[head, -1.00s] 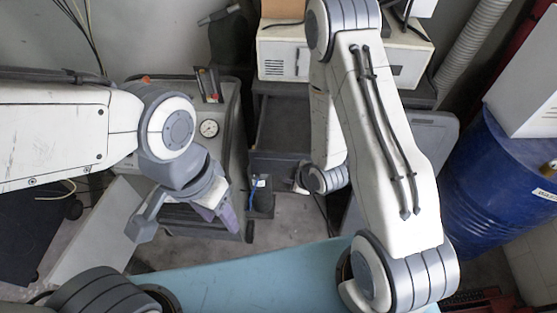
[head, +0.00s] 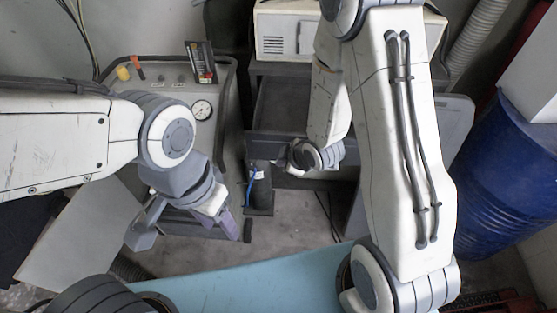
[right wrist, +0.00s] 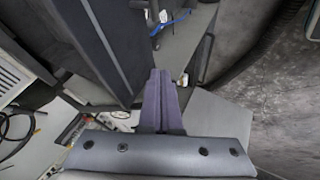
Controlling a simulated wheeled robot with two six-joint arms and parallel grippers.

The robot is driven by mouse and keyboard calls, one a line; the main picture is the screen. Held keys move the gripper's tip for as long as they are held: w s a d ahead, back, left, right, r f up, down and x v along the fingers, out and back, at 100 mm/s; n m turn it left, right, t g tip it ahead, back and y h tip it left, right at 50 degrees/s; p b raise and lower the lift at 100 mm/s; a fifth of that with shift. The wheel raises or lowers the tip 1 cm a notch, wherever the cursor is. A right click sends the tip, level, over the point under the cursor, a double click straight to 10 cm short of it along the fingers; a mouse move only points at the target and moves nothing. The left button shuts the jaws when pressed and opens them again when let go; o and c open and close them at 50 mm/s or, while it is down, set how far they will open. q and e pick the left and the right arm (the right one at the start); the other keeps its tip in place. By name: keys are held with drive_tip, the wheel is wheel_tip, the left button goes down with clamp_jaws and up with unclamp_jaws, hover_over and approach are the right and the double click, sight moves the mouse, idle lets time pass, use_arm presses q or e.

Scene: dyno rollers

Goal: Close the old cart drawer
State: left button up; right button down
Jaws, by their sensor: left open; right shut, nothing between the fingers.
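The old cart (head: 258,68) stands beyond my right arm, under a beige machine. Its dark grey drawer (head: 285,104) is pulled out, with its empty-looking inside showing from above. My right forearm hangs over the drawer's right part and hides some of it. My right wrist is by the drawer's front. In the right wrist view my right gripper (right wrist: 160,78) is shut and empty, its fingers beside a dark panel (right wrist: 75,40) that looks like part of the drawer. I cannot tell whether they touch. My left gripper (head: 186,230) is open and empty, low in front of a gauge console.
The gauge console (head: 165,80) stands left of the cart. A black post with a blue cable (head: 260,188) stands on the floor before the drawer. A blue barrel (head: 500,175) is at the right. Grey floor (head: 295,220) is open in front.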

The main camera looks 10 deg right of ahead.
use_arm(q)
drive_tip(key=shift+r+p, duration=0.3)
drive_tip(key=shift+p, duration=0.6)
use_arm(e)
drive_tip(key=shift+w+d+f, duration=0.1)
drive_tip(key=shift+w+f, duration=0.45)
drive_tip(key=shift+w, duration=0.5)
drive_tip(key=shift+w+a+f, duration=0.1)
drive_tip(key=shift+w+f, duration=0.5)
drive_tip(key=shift+w, duration=0.4)
drive_tip(key=shift+w+d+f, duration=0.1)
drive_tip(key=shift+w+f, duration=0.45)
drive_tip(key=shift+w, duration=0.5)
